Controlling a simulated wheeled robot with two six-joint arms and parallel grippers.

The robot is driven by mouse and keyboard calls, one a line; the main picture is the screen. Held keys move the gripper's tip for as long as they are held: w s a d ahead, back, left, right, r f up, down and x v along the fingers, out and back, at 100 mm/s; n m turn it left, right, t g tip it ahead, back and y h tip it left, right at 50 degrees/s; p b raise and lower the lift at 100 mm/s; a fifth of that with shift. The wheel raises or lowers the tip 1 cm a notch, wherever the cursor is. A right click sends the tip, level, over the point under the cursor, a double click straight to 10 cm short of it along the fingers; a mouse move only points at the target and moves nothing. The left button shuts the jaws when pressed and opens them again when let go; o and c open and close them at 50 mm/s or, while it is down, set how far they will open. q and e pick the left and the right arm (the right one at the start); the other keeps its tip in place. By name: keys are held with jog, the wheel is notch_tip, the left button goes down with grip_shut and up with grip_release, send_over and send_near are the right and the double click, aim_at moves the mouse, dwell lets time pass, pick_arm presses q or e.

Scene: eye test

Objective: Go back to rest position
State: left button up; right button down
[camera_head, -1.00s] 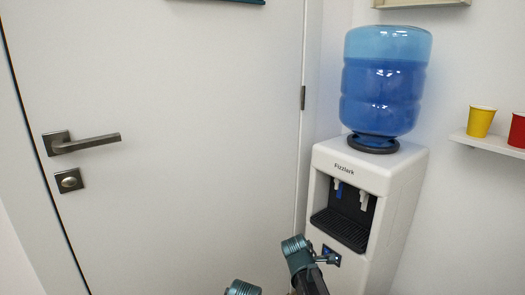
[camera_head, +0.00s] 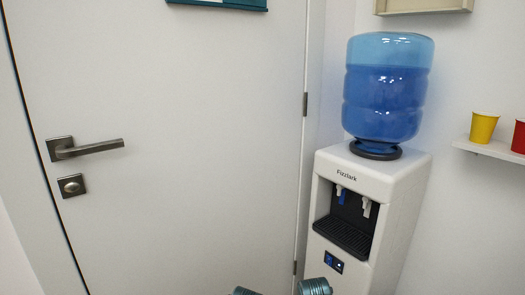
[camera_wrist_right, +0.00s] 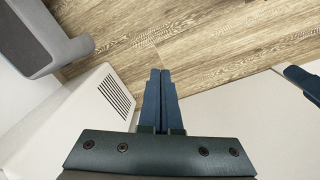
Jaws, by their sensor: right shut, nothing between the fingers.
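My right gripper (camera_wrist_right: 160,72) shows in the right wrist view. Its two blue fingers lie side by side, shut with nothing between them, above a wood floor. In the right wrist view a dark blue piece (camera_wrist_right: 304,80) enters from the right edge. It looks like a finger part of my left gripper, but it is cut off and I cannot tell its state. In the head view neither gripper shows. Only tops of my own arm links show at the bottom edge.
A white water dispenser (camera_head: 386,178) with a blue bottle (camera_head: 387,90) stands right of a closed white door (camera_head: 190,140) with a lever handle (camera_head: 90,147). A yellow cup (camera_head: 483,127) and a red cup (camera_head: 519,136) stand on a wall shelf (camera_head: 492,149).

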jog(key=s+a+n, duration=0.2)
jog(key=s+a, duration=0.2)
jog(key=a, duration=0.2)
notch_tip(320, 180, up, 37)
jog(key=p, duration=3.7)
jog(key=shift+a+r+g+h, duration=0.2)
jog(key=shift+g+h, duration=0.1)
jog(key=shift+h, duration=0.1)
